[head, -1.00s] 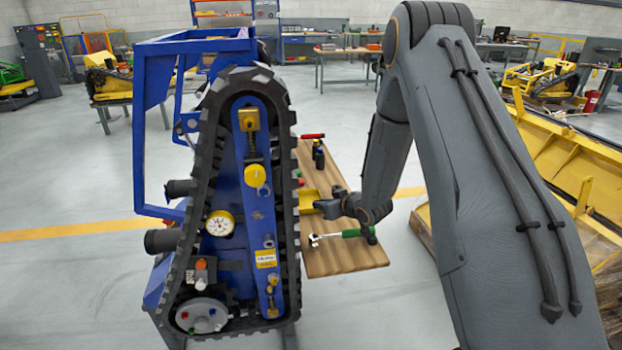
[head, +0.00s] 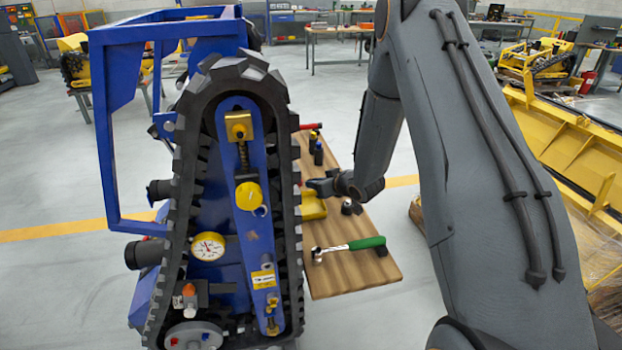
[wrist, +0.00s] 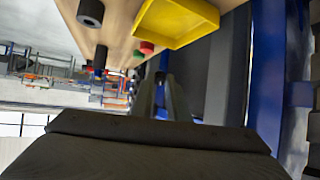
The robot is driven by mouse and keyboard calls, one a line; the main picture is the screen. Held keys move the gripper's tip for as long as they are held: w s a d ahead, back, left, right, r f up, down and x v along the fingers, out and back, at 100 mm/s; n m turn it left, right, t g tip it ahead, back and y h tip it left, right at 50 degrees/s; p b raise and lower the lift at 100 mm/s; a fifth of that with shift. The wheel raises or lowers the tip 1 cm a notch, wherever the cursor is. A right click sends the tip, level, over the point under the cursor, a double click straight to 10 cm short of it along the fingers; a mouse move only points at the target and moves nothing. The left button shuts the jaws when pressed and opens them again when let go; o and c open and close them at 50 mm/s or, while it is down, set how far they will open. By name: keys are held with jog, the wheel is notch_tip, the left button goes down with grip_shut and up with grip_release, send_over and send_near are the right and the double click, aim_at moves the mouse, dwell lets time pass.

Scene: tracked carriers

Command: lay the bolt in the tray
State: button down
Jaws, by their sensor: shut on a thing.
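The yellow tray (head: 313,208) lies on the wooden board just right of the black track in the head view, partly hidden by the track. It also shows at the top of the wrist view (wrist: 178,22). My gripper (head: 318,186) is above the board at the tray's far side in the head view, pointing left toward the track. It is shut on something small. The bolt cannot be made out in either view; the fingers and the dark gripper body hide what is held. No bolt can be seen in the visible part of the tray.
The blue tracked carrier with its black track (head: 290,215) stands close left of my gripper. A black cylinder (head: 351,207) and dark bottle (head: 318,153) stand there too.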

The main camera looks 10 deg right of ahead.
jog(key=shift+a, duration=0.35)
jog(key=shift+s, duration=0.1)
jog(key=shift+n, duration=0.3)
jog(key=shift+d+f+b, duration=0.1)
jog(key=shift+f+b, duration=2.8)
jog(key=shift+f, duration=1.55)
jog(key=c, duration=1.6)
grip_release()
jog(key=shift+c, duration=0.2)
jog(key=shift+s, duration=0.1)
jog(key=p+v, duration=0.4)
jog(key=v, duration=0.2)
jog(key=shift+r, duration=0.15)
jog(key=shift+p+v, duration=0.35)
jog(key=shift+v, duration=0.5)
